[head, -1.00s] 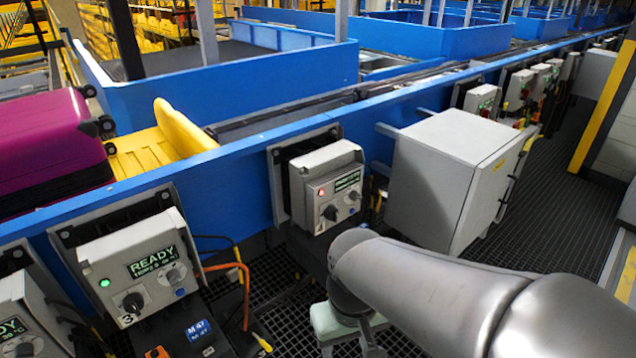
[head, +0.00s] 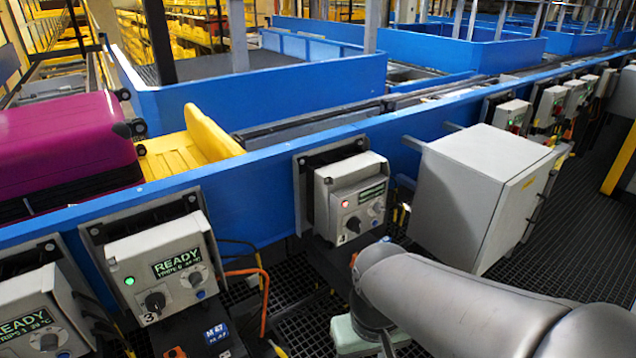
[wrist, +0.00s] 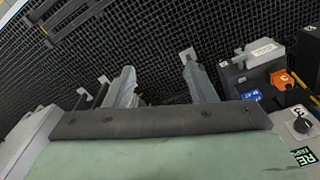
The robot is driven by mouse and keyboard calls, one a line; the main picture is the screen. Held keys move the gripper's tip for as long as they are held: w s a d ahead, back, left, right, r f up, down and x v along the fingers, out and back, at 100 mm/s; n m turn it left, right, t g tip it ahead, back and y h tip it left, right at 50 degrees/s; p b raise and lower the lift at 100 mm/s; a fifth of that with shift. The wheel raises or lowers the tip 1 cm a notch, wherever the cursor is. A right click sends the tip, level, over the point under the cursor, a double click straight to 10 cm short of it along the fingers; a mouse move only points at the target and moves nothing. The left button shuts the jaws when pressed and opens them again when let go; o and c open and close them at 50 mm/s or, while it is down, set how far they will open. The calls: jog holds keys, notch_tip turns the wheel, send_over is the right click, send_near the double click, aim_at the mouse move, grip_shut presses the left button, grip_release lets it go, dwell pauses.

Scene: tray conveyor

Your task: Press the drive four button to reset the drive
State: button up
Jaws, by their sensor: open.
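The middle drive box (head: 348,200) is a grey unit on the blue conveyor side with a lit red lamp and a small green-lettered display. Its dark rotary knob (head: 352,225) is at lower left, with a rounder control (head: 376,209) to its right. The number by the knob is too small to read surely. The drive box marked 3 (head: 165,265) stands left of it, with a green lamp and READY on its display. My gripper (wrist: 160,70) is open and empty over the dark floor grating, apart from the boxes. In the head view its fingers are mostly hidden.
A large grey cabinet (head: 475,190) juts out right of the middle drive box. Another READY box (head: 40,315) is at far left. A magenta suitcase (head: 65,150) lies on the conveyor. A dark unit with an orange part (wrist: 283,79) is right in the wrist view.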

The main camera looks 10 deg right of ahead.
grip_shut()
dwell(1.7)
